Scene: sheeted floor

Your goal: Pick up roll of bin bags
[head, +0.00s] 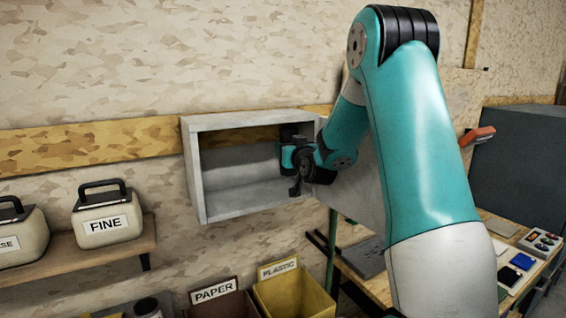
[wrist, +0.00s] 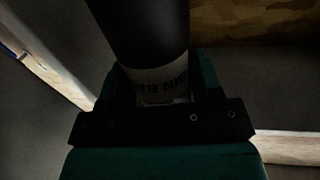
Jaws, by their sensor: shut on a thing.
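The roll of bin bags (wrist: 142,28) is a black cylinder with a white paper band printed with dark letters, partly readable as "BIN B". It fills the top middle of the wrist view and tilts a little. My gripper (wrist: 160,82) is shut on it, with one green finger on each side of the white band. In the head view my gripper (head: 298,178) is at the open front of a grey wall cabinet, near its right side. I cannot clearly tell the roll from the dark wrist parts there. The roll's far end is out of the wrist view.
The grey wall cabinet (head: 194,178) is open at the front and looks empty where I see inside. Below are a PAPER bin (head: 222,306) and a yellow PLASTIC bin (head: 296,296). A FINE container (head: 106,222) stands on a shelf at left. A workbench (head: 372,284) is at right.

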